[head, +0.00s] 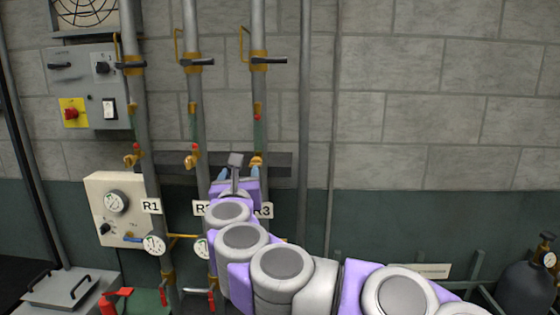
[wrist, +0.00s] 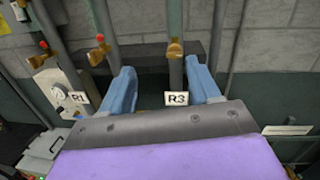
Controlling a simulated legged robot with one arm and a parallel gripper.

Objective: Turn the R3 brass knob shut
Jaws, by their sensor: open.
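The R3 brass knob (head: 256,161) sits on the rightmost of three grey vertical pipes in the head view. It also shows in the wrist view (wrist: 175,49), just beyond my fingertips and between their lines, a little nearer the right finger. My gripper (head: 238,174) is open, with two blue fingers spread apart and nothing between them; it also shows in the wrist view (wrist: 163,70). In the head view the right fingertip is just below the knob; I cannot tell whether they touch.
Similar brass knobs sit on the R1 pipe (head: 132,160) and the middle pipe (head: 192,161). Black-handled valves, such as the one on the R3 pipe (head: 268,60), are higher up. A gauge box (head: 117,210) is at left.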

